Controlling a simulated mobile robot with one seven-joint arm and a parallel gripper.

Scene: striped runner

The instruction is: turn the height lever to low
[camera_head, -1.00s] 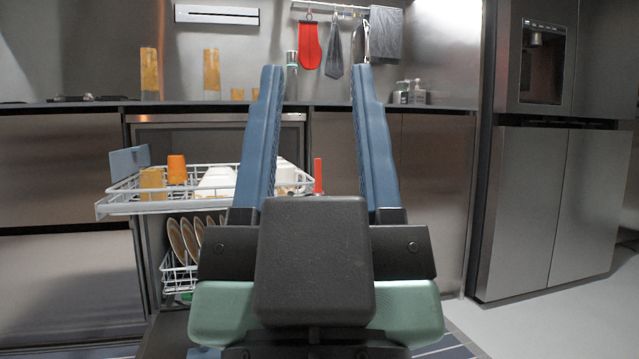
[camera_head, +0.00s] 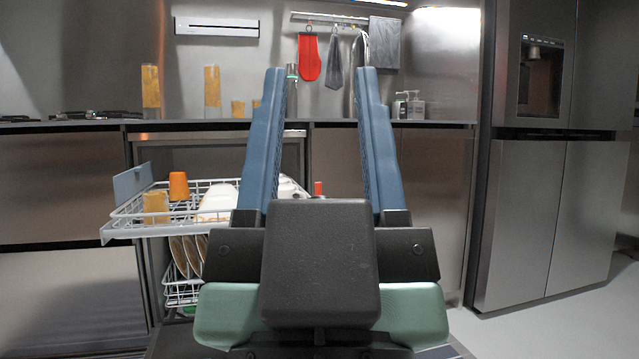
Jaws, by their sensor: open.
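A small red upright piece (camera_head: 318,188), which looks like the height lever, stands by the right end of the dishwasher's upper rack (camera_head: 125,230). Only its top shows; my gripper's body hides the rest, so its setting cannot be read. My gripper (camera_head: 321,72) is in the middle of the view, its two blue fingers wide apart and nothing between them. In the picture the red piece appears between the fingers, low down near their bases; I cannot tell the distance in depth.
The pulled-out upper rack holds an orange cup (camera_head: 179,186), a yellowish cup (camera_head: 156,207) and white dishes (camera_head: 217,203). Plates (camera_head: 187,255) stand in the lower rack. The counter (camera_head: 420,124) runs behind. A fridge (camera_head: 545,220) stands at right, with open floor before it.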

